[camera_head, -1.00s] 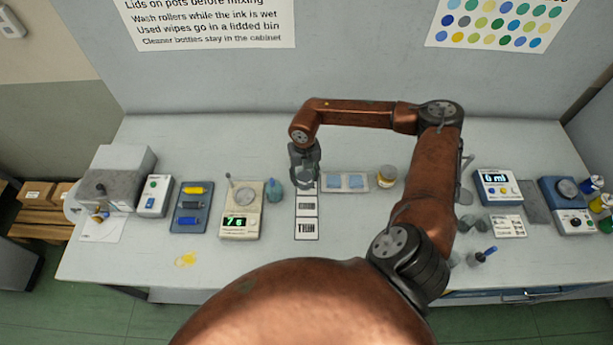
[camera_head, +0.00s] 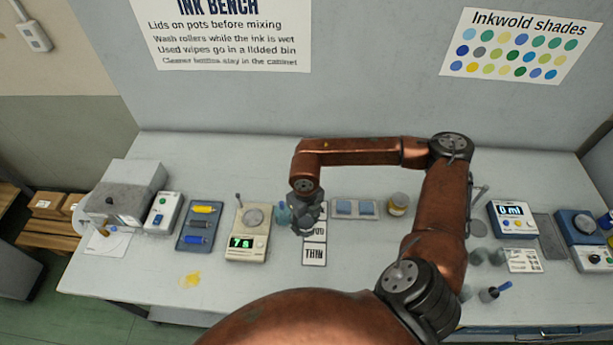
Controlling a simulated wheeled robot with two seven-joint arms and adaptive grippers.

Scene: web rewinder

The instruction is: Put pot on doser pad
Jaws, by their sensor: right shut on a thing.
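My right gripper (camera_head: 306,217) is at mid-bench, over the left edge of the labelled cards, just right of a teal bottle (camera_head: 282,214). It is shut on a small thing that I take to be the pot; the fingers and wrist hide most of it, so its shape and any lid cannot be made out. The doser with a "0 ml" display (camera_head: 512,220) stands far to the right. A dark grey pad (camera_head: 551,238) lies beside it, which looks like the doser pad and is bare. My left gripper is out of view.
A scale (camera_head: 247,244) reading about 7 g and a roller tray (camera_head: 199,228) are to the left. A tray with blue pads (camera_head: 355,209) and an amber jar (camera_head: 398,204) are right of the gripper. Grey cups (camera_head: 479,257) stand between my right arm and the doser.

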